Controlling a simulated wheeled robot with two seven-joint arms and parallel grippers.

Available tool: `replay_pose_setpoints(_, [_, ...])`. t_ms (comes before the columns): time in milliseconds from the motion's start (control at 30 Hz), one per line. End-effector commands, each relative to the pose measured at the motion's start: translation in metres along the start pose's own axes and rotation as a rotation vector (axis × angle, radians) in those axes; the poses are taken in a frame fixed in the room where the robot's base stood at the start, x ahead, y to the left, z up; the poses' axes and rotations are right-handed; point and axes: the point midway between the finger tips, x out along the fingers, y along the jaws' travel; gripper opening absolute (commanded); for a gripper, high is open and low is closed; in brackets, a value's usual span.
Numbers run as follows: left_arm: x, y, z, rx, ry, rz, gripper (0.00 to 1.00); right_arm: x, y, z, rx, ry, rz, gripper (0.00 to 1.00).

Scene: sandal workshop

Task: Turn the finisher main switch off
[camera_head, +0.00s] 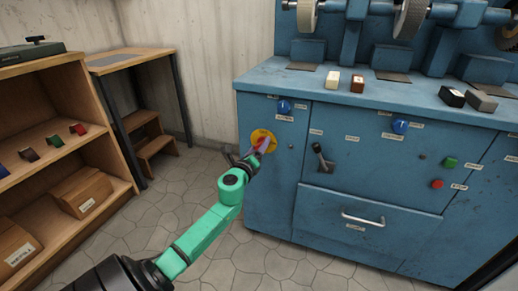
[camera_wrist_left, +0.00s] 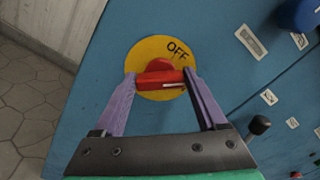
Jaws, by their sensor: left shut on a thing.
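The main switch is a red handle (camera_wrist_left: 160,78) on a round yellow plate (camera_wrist_left: 143,55), marked OFF at its upper right in the left wrist view. The yellow plate (camera_head: 257,134) also shows in the head view, on the left part of the blue finisher's front (camera_head: 262,190). My left gripper (camera_head: 264,146) is at the plate, its purple fingers on either side of the red handle, shut on it. The handle lies nearly level across the wrist picture. In the head view the fingers hide most of the handle. My right gripper is not in view.
A blue knob (camera_head: 284,106) sits above the switch, and a black lever (camera_head: 321,158) to its right. Green (camera_head: 450,162) and red (camera_head: 437,184) buttons are further right. A wooden shelf (camera_head: 97,133) stands left, with open floor between.

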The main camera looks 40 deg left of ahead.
Motion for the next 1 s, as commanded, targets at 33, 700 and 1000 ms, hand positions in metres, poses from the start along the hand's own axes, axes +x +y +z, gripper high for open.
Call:
replay_pose_setpoints(33, [0.000,0.001,-0.002,-0.048,0.001,0.002,0.19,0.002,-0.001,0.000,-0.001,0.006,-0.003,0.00])
replay_pose_setpoints(700, [0.000,0.002,-0.002,-0.653,0.002,0.002,0.19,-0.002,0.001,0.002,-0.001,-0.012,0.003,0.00])
replay_pose_setpoints(1000, [0.000,0.004,-0.003,-0.805,0.002,0.003,0.19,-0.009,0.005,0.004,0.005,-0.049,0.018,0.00])
